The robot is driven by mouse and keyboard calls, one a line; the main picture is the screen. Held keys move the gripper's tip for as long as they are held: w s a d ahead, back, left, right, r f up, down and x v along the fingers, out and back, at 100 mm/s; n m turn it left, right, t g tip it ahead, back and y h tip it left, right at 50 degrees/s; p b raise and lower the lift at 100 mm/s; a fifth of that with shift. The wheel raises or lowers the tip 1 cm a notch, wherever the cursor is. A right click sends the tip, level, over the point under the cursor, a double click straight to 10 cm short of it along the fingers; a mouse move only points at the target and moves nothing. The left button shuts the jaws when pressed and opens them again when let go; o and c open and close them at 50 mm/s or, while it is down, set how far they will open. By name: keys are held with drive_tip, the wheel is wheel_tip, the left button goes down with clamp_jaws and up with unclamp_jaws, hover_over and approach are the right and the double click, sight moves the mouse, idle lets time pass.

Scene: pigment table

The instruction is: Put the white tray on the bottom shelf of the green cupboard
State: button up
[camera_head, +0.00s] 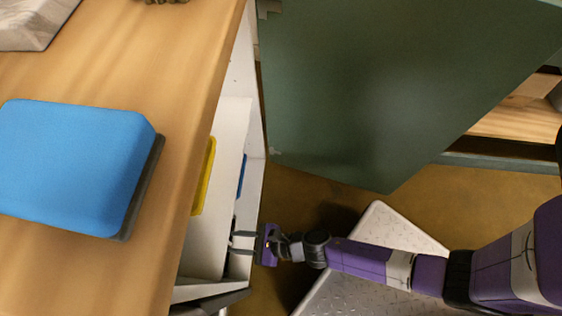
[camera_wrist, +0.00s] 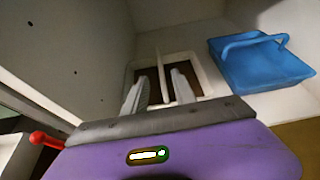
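A white tray-like thing (camera_wrist: 203,73) with a brown inside and a thin upright bar across its middle is in the wrist view, on the pale floor inside the cupboard. I take it for the white tray. My gripper (camera_wrist: 161,76) is open, one finger on each side of the bar, with gaps visible. In the head view my gripper (camera_head: 233,243) reaches into the white interior from the right. The green panel (camera_head: 400,80) at the top looks like the open door of the green cupboard. The tray cannot be made out clearly in the head view.
A blue basket with a handle (camera_wrist: 262,66) stands right of the tray. A red-ended rod (camera_wrist: 46,139) is at the lower left. A wooden top (camera_head: 90,270) bearing a blue block (camera_head: 70,165) overhangs the interior. A yellow thing (camera_head: 203,178) shows inside.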

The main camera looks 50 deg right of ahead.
drive_tip(key=s+d+r+n+t+h, duration=0.1)
drive_tip(key=s+d+r+n+h, duration=0.1)
drive_tip(key=s+d+r+n, duration=0.3)
drive_tip(key=s+d+r+n+t+h, duration=0.1)
drive_tip(key=s+d+r+n+h, duration=0.2)
drive_tip(key=r+n, duration=1.1)
drive_tip(key=s+d+r+n+t+h, duration=0.1)
drive_tip(key=s+d+r+n+h, duration=0.1)
drive_tip(key=s+d+r+n, duration=0.6)
wheel_tip(320, 180, up, 6)
drive_tip(key=shift+r+n, duration=0.1)
drive_tip(key=shift+n, duration=0.9)
wheel_tip(320, 180, up, 30)
drive_tip(key=p, duration=3)
